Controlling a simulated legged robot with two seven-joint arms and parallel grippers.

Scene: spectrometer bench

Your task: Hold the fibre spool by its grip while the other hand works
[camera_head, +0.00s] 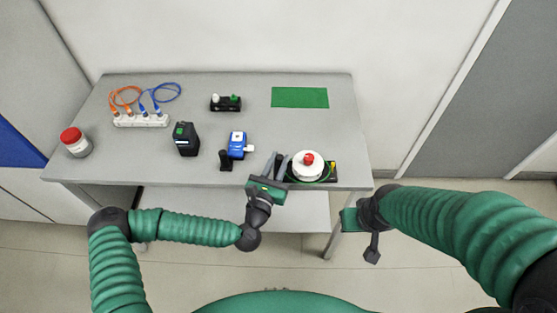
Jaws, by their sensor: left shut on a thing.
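The fibre spool (307,167) is a white drum with a red knob on top and a green fibre loop round its base. It sits near the table's front right edge. My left gripper (276,165) is at its left side, shut on the spool's dark upright grip (280,159). The fingers partly hide the grip. My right gripper (350,219) is in front of the table's right corner, apart from the spool. Its fingers do not show clearly.
On the grey table (240,84) stand a blue device (237,145), a black box (186,139), a white strip with orange and blue cables (141,120), a black block with knobs (226,103) and a red-lidded jar (75,142). A green mat (300,97) lies bare at the back right.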

